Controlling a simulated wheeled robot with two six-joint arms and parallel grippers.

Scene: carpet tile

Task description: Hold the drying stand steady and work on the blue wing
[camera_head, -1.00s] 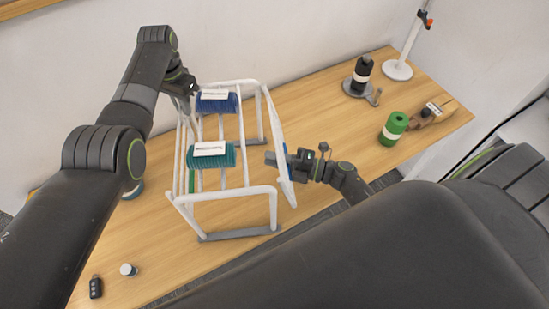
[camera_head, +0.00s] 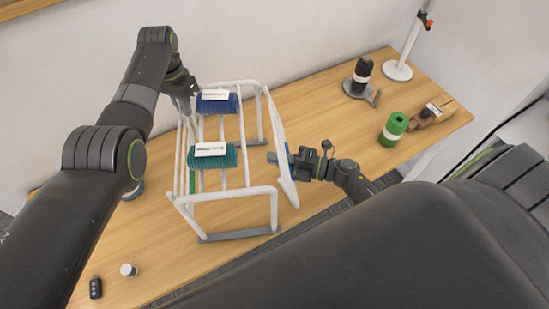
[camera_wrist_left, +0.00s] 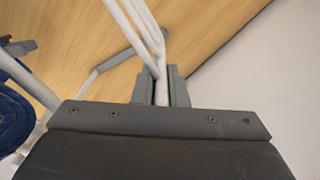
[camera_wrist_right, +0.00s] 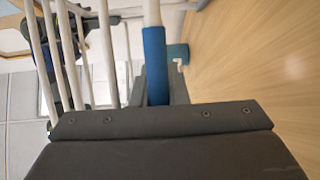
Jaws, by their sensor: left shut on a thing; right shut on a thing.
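The white drying stand (camera_head: 235,192) stands on the wooden table, with its blue-marked wing (camera_head: 292,185) on the right side. My left gripper (camera_head: 189,110) is shut on a white bar (camera_wrist_left: 160,88) of the stand at its back left; the left wrist view shows the bar between the fingers. My right gripper (camera_head: 281,159) is shut on the blue sleeve of the wing (camera_wrist_right: 155,58), seen upright between the fingers in the right wrist view. The wing leans outward from the stand. A blue cloth (camera_head: 219,106) and a teal cloth (camera_head: 222,161), each with a white label, hang on the stand.
A green spool (camera_head: 393,129), a brown wooden item (camera_head: 430,115), a black bottle (camera_head: 362,72) and a white post stand (camera_head: 398,70) are at the table's right. A small white-topped jar (camera_head: 128,270) and a black key fob (camera_head: 95,288) lie front left. The wall is close behind.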

